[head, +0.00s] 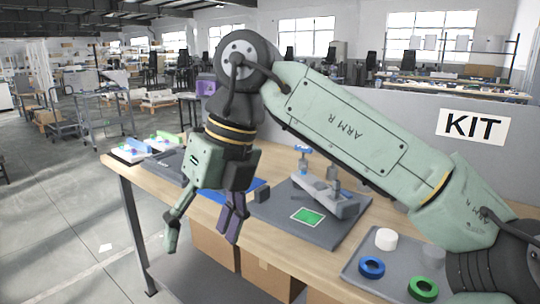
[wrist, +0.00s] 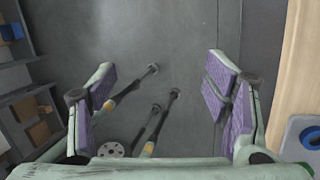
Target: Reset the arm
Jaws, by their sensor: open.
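My gripper (head: 203,240) hangs from my arm, pointing down, just off the front edge of the wooden table (head: 265,238). Its fingers are spread apart with nothing between them. My arm reaches in from the right and bends down at the wrist, above the table. Part of a blue surface on the table is hidden behind my gripper.
A grey mat (head: 335,237) with a green square (head: 308,217) and a metal fixture (head: 325,193) lies on the table. A grey tray (head: 372,290) at the right holds a blue ring (head: 371,267), a green ring (head: 423,289) and a white round piece (head: 386,239). Cardboard boxes (head: 268,278) stand below.

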